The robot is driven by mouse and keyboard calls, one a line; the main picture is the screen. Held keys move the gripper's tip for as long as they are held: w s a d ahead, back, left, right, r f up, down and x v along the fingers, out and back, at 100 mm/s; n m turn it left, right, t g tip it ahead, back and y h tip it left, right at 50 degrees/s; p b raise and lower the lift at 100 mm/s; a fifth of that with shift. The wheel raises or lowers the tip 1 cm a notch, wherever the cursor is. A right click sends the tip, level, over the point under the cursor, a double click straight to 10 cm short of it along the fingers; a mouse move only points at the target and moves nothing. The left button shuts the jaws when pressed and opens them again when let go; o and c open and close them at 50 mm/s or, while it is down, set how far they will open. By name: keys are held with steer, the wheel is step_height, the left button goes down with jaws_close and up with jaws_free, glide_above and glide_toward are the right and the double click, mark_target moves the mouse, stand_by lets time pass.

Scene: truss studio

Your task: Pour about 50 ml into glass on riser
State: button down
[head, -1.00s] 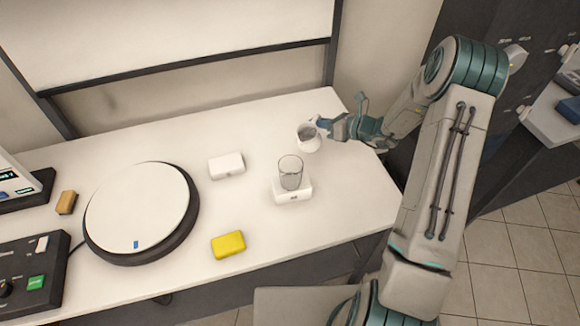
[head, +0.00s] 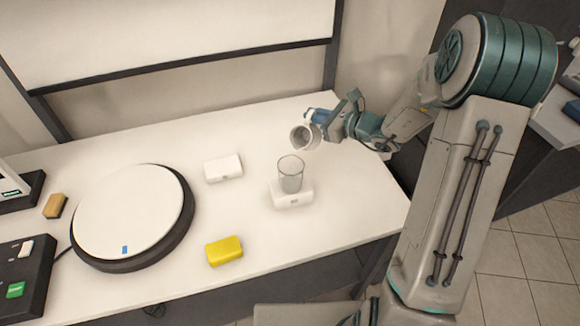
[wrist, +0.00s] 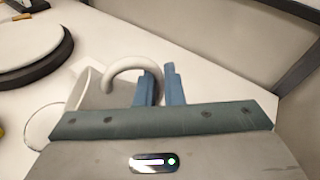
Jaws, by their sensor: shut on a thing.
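A clear glass (head: 291,174) stands upright on a small white riser (head: 292,200) at the right part of the table. My gripper (head: 318,117) is shut on the handle of a white mug (head: 304,136), behind and slightly right of the glass. The mug is off the table and tilted, with its opening towards the camera and lower left. In the wrist view the blue fingers are at the curved handle of the mug (wrist: 88,90). A faint rim of the glass (wrist: 40,122) shows at the left there. The mug's contents cannot be made out.
A white block (head: 223,168) and a yellow block (head: 224,250) lie left of the riser. A round turntable (head: 130,212) stands further left, with a tan block (head: 54,205) and a control box (head: 12,270) beyond it. The table (head: 250,125) is clear behind the glass.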

mark_target(312, 110)
steer(key=shift+s+a+r+n+t+b, duration=0.2)
steer(key=shift+r+n+t+b, duration=0.1)
steer(key=shift+r+n+b, duration=0.3)
steer(key=shift+s+r+n+b, duration=0.15)
steer(key=shift+r+n+b, duration=0.15)
steer(key=shift+s+a+r, duration=0.15)
steer(key=shift+s+a+r+n+t+b, duration=0.2)
steer(key=shift+s+r+n+t+b, duration=0.25)
steer(key=shift+r+n+b, duration=0.3)
stand_by(1.9)
steer(key=shift+f, duration=0.1)
